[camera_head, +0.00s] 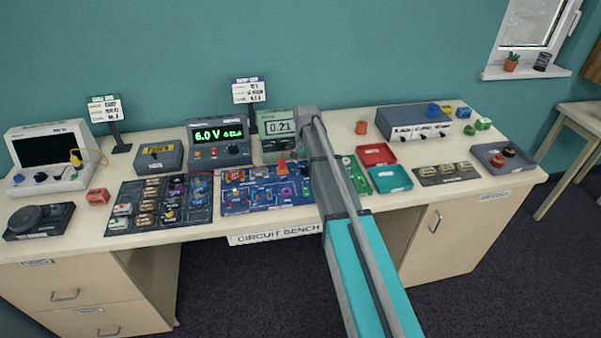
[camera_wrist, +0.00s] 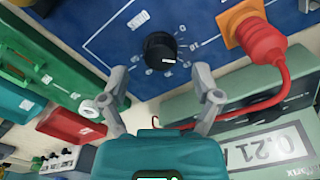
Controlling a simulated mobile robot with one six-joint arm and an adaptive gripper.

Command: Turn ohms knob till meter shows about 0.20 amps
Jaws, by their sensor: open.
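The meter (camera_head: 281,127) stands at the back of the bench and reads 0.21. The board also shows in the head view (camera_head: 236,205). My gripper (camera_wrist: 160,74) is open, its fingers spread to either side below the knob in the wrist view, with a gap to it. In the head view my arm hides the gripper and the knob.
A red plug (camera_wrist: 262,50) on an orange base, with a red cable, stands right of the knob, close to my right finger. A power supply (camera_head: 220,142) shows 6.0 V.

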